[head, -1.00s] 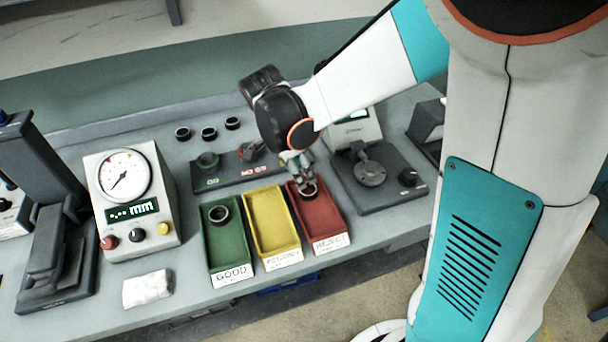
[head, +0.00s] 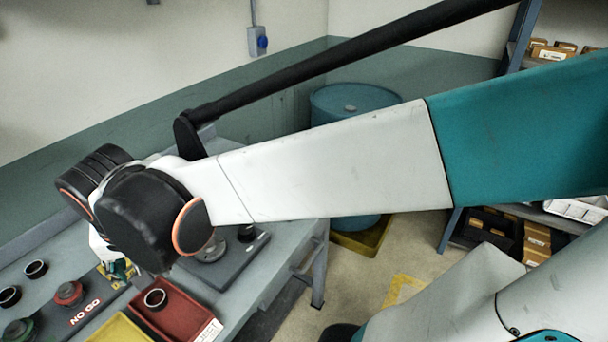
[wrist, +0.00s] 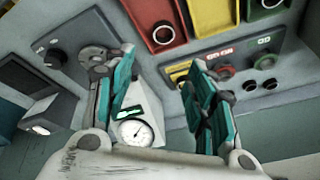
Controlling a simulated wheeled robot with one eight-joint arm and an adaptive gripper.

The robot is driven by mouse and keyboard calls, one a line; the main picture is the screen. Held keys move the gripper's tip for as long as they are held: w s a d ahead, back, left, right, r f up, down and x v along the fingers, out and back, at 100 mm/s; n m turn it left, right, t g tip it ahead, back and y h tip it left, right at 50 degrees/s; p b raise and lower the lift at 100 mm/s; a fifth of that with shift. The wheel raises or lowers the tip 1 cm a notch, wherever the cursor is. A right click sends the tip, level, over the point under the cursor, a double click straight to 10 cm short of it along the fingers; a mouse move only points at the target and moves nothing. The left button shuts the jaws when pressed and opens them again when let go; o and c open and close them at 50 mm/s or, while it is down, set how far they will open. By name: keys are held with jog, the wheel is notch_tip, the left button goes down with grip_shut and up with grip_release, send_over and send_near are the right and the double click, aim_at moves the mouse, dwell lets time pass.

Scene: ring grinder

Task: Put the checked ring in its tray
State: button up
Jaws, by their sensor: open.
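A dark ring with a light inner face lies in the red tray (head: 180,306); this ring (head: 155,298) is apart from my gripper. The wrist view shows the same ring (wrist: 163,35) and red tray (wrist: 168,12) at the top. The green tray (wrist: 284,10) holds another ring (wrist: 270,3). The yellow tray (wrist: 210,14) between them looks empty where it shows. My gripper (wrist: 162,60) is open, with nothing between its fingers. In the head view the wrist mostly hides my gripper (head: 118,270), which is behind the red tray, near the gauge board.
The NO GO board (head: 90,308) carries a red gauge (head: 68,292) and a green one (head: 18,330). Loose rings (head: 36,268) lie behind it. A dial instrument (wrist: 138,128) shows between my fingers. A blue barrel (head: 350,105) stands beyond the bench.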

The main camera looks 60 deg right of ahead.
jog(key=s+r+n+t, duration=0.1)
jog(key=s+n+t, duration=0.2)
jog(key=s+n, duration=0.3)
jog(key=shift+s+d+r+n+y, duration=0.25)
jog(key=shift+d+n+y, duration=0.15)
jog(key=shift+n, duration=0.2)
dwell(0.7)
